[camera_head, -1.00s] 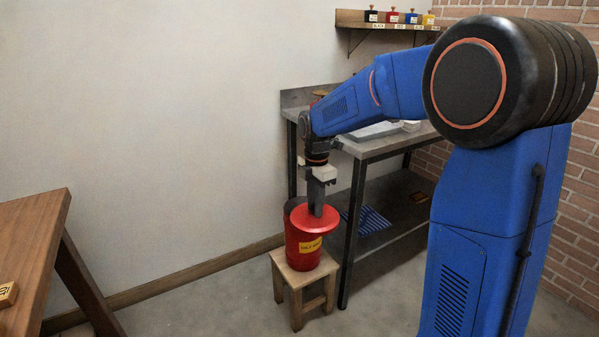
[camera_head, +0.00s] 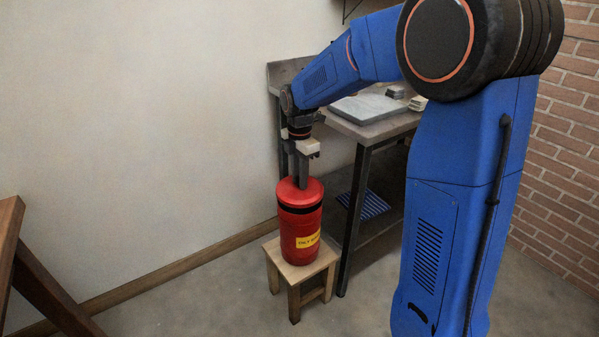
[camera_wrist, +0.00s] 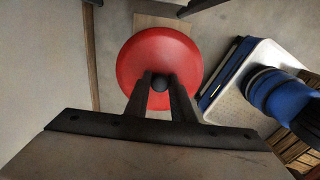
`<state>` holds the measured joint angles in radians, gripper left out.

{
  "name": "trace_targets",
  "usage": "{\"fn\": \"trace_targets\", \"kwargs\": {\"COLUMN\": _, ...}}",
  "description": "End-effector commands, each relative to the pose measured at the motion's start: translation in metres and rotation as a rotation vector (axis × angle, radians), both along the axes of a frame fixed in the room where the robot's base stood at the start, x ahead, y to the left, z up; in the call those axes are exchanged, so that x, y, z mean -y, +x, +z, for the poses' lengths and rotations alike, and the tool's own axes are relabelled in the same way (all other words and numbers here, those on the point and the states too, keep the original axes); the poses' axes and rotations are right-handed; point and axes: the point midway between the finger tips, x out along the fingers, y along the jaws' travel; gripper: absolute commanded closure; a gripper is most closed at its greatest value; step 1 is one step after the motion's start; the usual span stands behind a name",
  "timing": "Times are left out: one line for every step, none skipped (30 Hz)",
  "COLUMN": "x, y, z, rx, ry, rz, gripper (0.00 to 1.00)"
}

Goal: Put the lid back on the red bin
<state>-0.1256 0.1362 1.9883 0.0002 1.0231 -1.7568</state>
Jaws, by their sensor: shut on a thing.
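The red bin (camera_head: 298,228), with a yellow label, stands upright on a small wooden stool (camera_head: 303,275). My gripper (camera_head: 302,184) points down over it and is shut on the black knob of the round red lid (camera_head: 313,190). The lid looks level and lines up over the bin's mouth in the head view. A dark band shows between the lid's edge and the bin's wall. In the wrist view the lid (camera_wrist: 160,50) hides the bin, and the knob (camera_wrist: 160,84) is between my fingertips.
A workbench (camera_head: 372,127) stands right behind the stool, with a grey slab (camera_head: 365,108) and small blocks on it. A brown wooden table (camera_head: 8,235) is at the left edge. Floor is clear left of the stool.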

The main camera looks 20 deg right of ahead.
Motion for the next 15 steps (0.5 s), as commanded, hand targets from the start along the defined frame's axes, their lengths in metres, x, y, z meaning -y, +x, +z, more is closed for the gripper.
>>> {"fn": "trace_targets", "kwargs": {"x": 0.000, "y": -0.001, "z": -0.005, "rx": -0.002, "ry": -0.001, "rz": 0.000, "gripper": 1.00}}
{"fn": "trace_targets", "kwargs": {"x": 0.000, "y": -0.001, "z": -0.007, "rx": -0.002, "ry": -0.001, "rz": 0.000, "gripper": 1.00}}
{"fn": "trace_targets", "kwargs": {"x": 0.000, "y": -0.001, "z": -0.010, "rx": -0.002, "ry": -0.001, "rz": 0.000, "gripper": 1.00}}
{"fn": "trace_targets", "kwargs": {"x": 0.000, "y": 0.000, "z": -0.013, "rx": -0.002, "ry": -0.001, "rz": 0.000, "gripper": 1.00}}
{"fn": "trace_targets", "kwargs": {"x": 0.000, "y": -0.001, "z": -0.015, "rx": -0.002, "ry": -0.001, "rz": 0.000, "gripper": 1.00}}
{"fn": "trace_targets", "kwargs": {"x": 0.000, "y": 0.000, "z": -0.018, "rx": -0.002, "ry": -0.001, "rz": 0.000, "gripper": 1.00}}
{"fn": "trace_targets", "kwargs": {"x": 0.000, "y": 0.000, "z": -0.021, "rx": -0.002, "ry": -0.001, "rz": 0.000, "gripper": 1.00}}
{"fn": "trace_targets", "kwargs": {"x": 0.000, "y": 0.000, "z": -0.023, "rx": -0.002, "ry": -0.001, "rz": 0.000, "gripper": 1.00}}
{"fn": "trace_targets", "kwargs": {"x": 0.000, "y": 0.000, "z": -0.025, "rx": -0.002, "ry": -0.001, "rz": 0.000, "gripper": 1.00}}
{"fn": "trace_targets", "kwargs": {"x": 0.000, "y": 0.000, "z": -0.027, "rx": -0.001, "ry": 0.000, "rz": 0.000, "gripper": 1.00}}
{"fn": "trace_targets", "kwargs": {"x": 0.000, "y": 0.000, "z": -0.029, "rx": -0.001, "ry": 0.000, "rz": 0.000, "gripper": 1.00}}
{"fn": "trace_targets", "kwargs": {"x": 0.000, "y": 0.000, "z": -0.031, "rx": -0.001, "ry": 0.000, "rz": 0.000, "gripper": 1.00}}
{"fn": "trace_targets", "kwargs": {"x": 0.000, "y": 0.000, "z": -0.032, "rx": -0.002, "ry": -0.001, "rz": 0.000, "gripper": 1.00}}
{"fn": "trace_targets", "kwargs": {"x": 0.000, "y": 0.000, "z": -0.033, "rx": -0.002, "ry": -0.001, "rz": 0.000, "gripper": 1.00}}
{"fn": "trace_targets", "kwargs": {"x": 0.000, "y": 0.000, "z": -0.035, "rx": -0.002, "ry": -0.001, "rz": 0.000, "gripper": 1.00}}
